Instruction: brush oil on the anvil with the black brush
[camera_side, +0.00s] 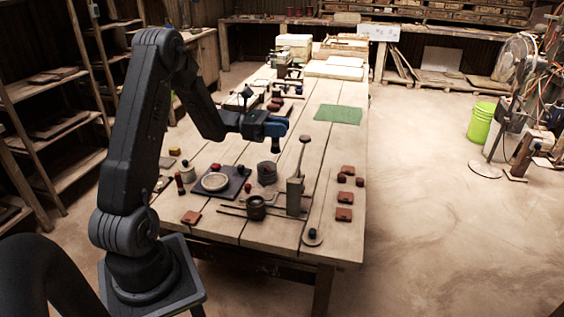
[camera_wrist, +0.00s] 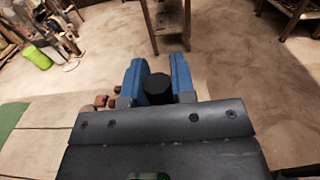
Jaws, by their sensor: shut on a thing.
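My gripper (camera_side: 275,128) is above the wooden table, well over the objects on it. Its blue fingers, also in the wrist view (camera_wrist: 158,75), are shut on a black round-ended handle (camera_wrist: 158,90), which I take for the black brush. In the side view only a short dark end (camera_side: 275,146) shows below the fingers, and the bristles cannot be made out. A dark plate with a pale round disc (camera_side: 215,182) lies on the table, below and left of the gripper. A grey cylinder (camera_side: 267,173) stands beside it. I cannot tell which one is the anvil.
A tall grey upright (camera_side: 295,196) with a rod stands right of the cylinder. A dark pot (camera_side: 256,208) stands in front. Several reddish tiles (camera_side: 344,214) lie on the right. A green mat (camera_side: 338,114) lies behind on the table (camera_side: 340,243). Stacked pale blocks fill the far end.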

